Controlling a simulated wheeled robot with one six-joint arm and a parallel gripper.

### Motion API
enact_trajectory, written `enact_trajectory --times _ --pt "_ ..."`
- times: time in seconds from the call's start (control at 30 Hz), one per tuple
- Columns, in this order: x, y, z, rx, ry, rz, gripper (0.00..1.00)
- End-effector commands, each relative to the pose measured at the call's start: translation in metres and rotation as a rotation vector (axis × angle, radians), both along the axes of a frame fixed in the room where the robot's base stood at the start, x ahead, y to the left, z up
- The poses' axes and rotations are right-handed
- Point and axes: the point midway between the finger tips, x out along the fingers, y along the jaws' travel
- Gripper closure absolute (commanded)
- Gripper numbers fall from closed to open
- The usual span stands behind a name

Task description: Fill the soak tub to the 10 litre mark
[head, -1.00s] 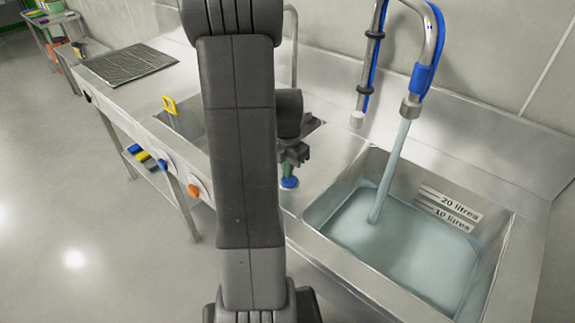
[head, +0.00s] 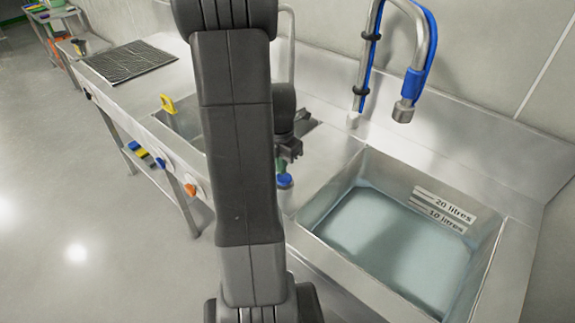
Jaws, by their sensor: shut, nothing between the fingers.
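The soak tub (head: 470,268) is the steel basin at the right of the head view, with pale blue water (head: 385,240) in it. Its inner wall bears a 20 litres mark (head: 444,205) and a 10 litres mark (head: 436,220). The water edge lies close to the 10 litres mark. The hose spout (head: 404,112) hangs over the tub and no stream comes out. My gripper (head: 292,157) is shut and empty, just above a blue-topped tap knob (head: 285,181). I cannot tell whether they touch. My arm hides part of the counter.
A second basin (head: 187,120) with a yellow tag (head: 169,104) lies behind my arm. Orange (head: 191,190) and blue (head: 161,164) knobs are on the counter's front. A ribbed drainboard (head: 129,61) is at the far left. The floor at left is clear.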

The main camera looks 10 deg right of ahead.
Motion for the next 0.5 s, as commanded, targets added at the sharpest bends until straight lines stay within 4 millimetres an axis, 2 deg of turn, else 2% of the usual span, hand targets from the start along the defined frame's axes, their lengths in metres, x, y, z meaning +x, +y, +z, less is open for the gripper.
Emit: enact_trajectory --times 0.03,0.13,0.3,0.5 --pt "0.003 0.006 0.020 -0.002 -0.009 0.002 1.00" --pt "0.006 0.006 0.037 -0.004 -0.018 0.000 1.00" --pt "0.006 0.005 0.076 -0.005 -0.020 0.000 1.00" --pt "0.006 0.005 0.107 -0.005 -0.018 0.001 1.00"
